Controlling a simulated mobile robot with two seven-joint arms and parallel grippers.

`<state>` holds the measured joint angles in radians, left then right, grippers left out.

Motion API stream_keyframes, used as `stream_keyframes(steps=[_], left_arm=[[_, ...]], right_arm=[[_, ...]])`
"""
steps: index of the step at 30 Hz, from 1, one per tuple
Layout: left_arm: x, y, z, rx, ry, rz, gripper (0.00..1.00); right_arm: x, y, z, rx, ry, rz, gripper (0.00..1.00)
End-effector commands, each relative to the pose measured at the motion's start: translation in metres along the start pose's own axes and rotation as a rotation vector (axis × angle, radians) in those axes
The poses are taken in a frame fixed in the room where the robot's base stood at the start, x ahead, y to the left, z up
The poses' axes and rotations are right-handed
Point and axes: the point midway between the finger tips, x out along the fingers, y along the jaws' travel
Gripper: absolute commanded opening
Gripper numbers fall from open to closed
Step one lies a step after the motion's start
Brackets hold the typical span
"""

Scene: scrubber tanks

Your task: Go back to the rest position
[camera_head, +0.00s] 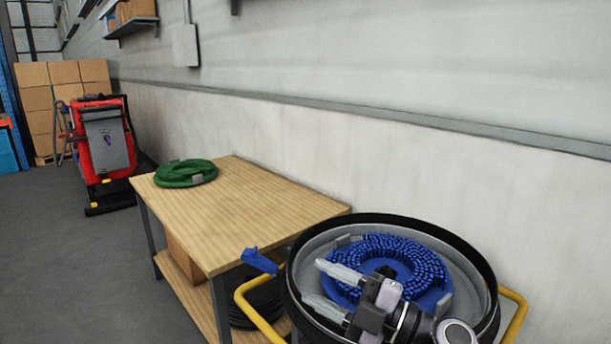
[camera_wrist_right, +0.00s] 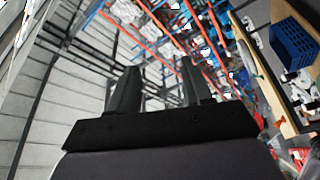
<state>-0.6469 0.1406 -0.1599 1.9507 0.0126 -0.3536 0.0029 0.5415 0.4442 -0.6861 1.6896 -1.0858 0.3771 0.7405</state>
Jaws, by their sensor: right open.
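My right gripper (camera_head: 322,286) is open in the head view, with its two pale fingers apart and pointing left. It shows in front of a round black-rimmed tub (camera_head: 481,268) and the blue bristled brush ring (camera_head: 425,263) inside it. I see nothing between the fingers. In the right wrist view, the two dark fingers (camera_wrist_right: 158,88) stand apart with empty space between them. My left gripper is not in either view.
A yellow rail (camera_head: 248,310) runs beside the tub. A red and grey machine (camera_head: 107,145) and stacked boxes (camera_head: 62,75) are further back. Grey floor at left is clear.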

Motion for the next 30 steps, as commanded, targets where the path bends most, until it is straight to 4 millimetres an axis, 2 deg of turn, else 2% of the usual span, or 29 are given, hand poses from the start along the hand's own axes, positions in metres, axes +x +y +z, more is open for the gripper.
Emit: stream_keyframes(steps=[2, 6, 11, 14, 16, 20, 24, 30], left_arm=[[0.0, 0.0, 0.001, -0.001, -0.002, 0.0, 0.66], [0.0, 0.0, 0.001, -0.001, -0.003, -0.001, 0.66], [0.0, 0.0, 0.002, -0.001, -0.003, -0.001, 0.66], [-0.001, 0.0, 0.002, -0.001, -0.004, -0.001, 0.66], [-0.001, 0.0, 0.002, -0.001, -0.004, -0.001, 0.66], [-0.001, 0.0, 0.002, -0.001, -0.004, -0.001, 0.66], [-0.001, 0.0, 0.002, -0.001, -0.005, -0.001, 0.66], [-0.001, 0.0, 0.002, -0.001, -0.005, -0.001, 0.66]], right_arm=[[-0.009, 0.009, 0.0, 0.086, -0.072, 0.147, 0.49], [-0.039, 0.02, 0.017, 0.237, -0.255, 0.361, 0.49], [-0.089, 0.008, 0.044, 0.427, -0.527, 0.522, 0.49], [-0.128, -0.013, 0.058, 0.554, -0.716, 0.573, 0.49], [-0.156, -0.034, 0.064, 0.646, -0.855, 0.582, 0.49], [-0.208, -0.082, 0.062, 0.817, -1.111, 0.547, 0.49], [-0.259, -0.135, 0.042, 0.99, -1.353, 0.441, 0.49], [-0.306, -0.185, 0.001, 1.163, -1.57, 0.262, 0.49]])
